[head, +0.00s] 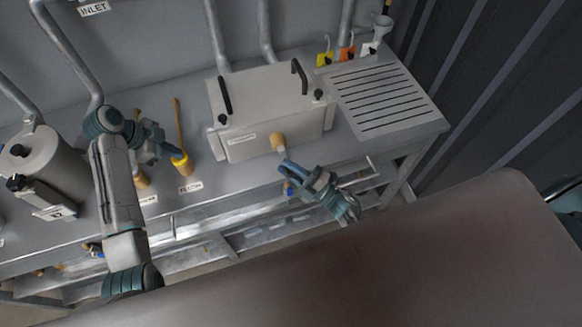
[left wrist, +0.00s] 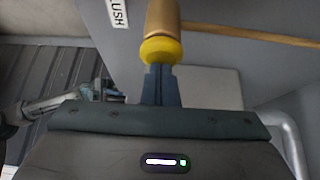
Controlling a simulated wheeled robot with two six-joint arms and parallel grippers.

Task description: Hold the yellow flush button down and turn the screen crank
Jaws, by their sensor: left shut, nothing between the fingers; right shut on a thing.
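The yellow flush button (head: 182,165) stands on the grey bench behind the FLUSH label (head: 190,186). My left gripper (head: 170,153) is at the button. In the left wrist view its shut, empty fingers (left wrist: 160,80) meet the face of the yellow button (left wrist: 161,50), apparently touching it; how far the button is pressed cannot be told. The screen crank's tan handle (head: 278,142) sticks out from the front of the grey box (head: 245,145).
A wooden-looking rod (head: 178,120) rises behind the button. A second tan knob (head: 142,181) stands just left of it. A grey canister (head: 45,165) is at the left. A slotted drain board (head: 385,98) and several coloured tags are at the right. Pipes run behind the bench.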

